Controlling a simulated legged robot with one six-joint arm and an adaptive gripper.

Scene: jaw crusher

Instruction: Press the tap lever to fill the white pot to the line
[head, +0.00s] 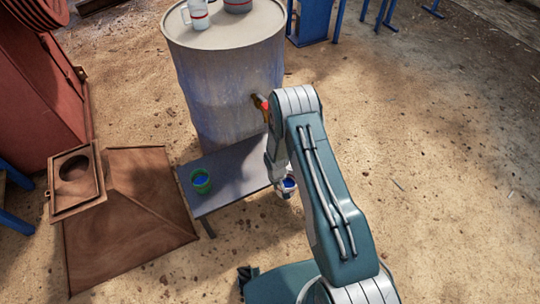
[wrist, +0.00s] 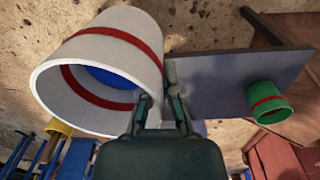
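The white pot (wrist: 128,38) with a red line is large and close in the wrist view, its mouth facing the lower left. Blue liquid (wrist: 108,76) shows inside, deeper than the inner red band. My gripper (wrist: 162,98) appears shut on the pot's side, probably at its handle; the exact contact is partly hidden. In the head view the pot (head: 288,187) is mostly behind my arm, beside the bench's right end. The tap (head: 259,102) with its red lever (head: 265,106) sticks out of the drum's right side, above the bench and apart from my gripper.
A grey drum (head: 225,85) stands behind the bench (head: 228,162), with two banded mugs (head: 197,14) on top. A green cup (head: 201,184) with blue inside sits on the bench's left end. A rusty hopper (head: 125,215) lies left. Sandy ground at right is open.

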